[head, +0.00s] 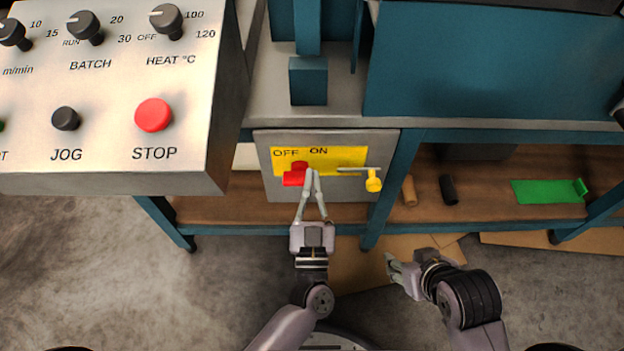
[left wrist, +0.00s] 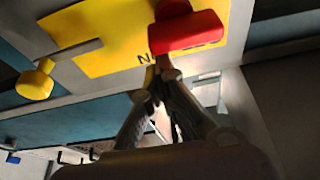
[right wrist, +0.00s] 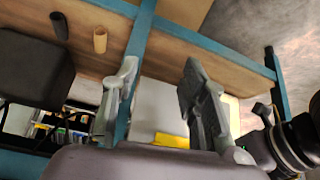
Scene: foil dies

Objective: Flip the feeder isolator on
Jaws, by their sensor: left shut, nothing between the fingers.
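The isolator box (head: 335,190) is grey with a yellow plate (head: 340,156) marked OFF and ON. Its red handle (head: 293,179) sits under the word OFF. It also shows in the left wrist view (left wrist: 188,32). My left gripper (head: 310,172) is shut and empty, its tips close at the right end of the red handle. In the left wrist view its fingertips (left wrist: 160,68) lie just below the handle; I cannot tell whether they touch it. My right gripper (right wrist: 158,80) is open and empty, and in the head view (head: 391,268) it is low, right of the box.
A yellow knob (head: 373,181) on a metal lever is at the box's right side. A control panel (head: 100,110) with STOP and JOG buttons overhangs the left. A wooden shelf (head: 480,200) at right holds a green piece (head: 548,191) and small cylinders. Teal posts frame the box.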

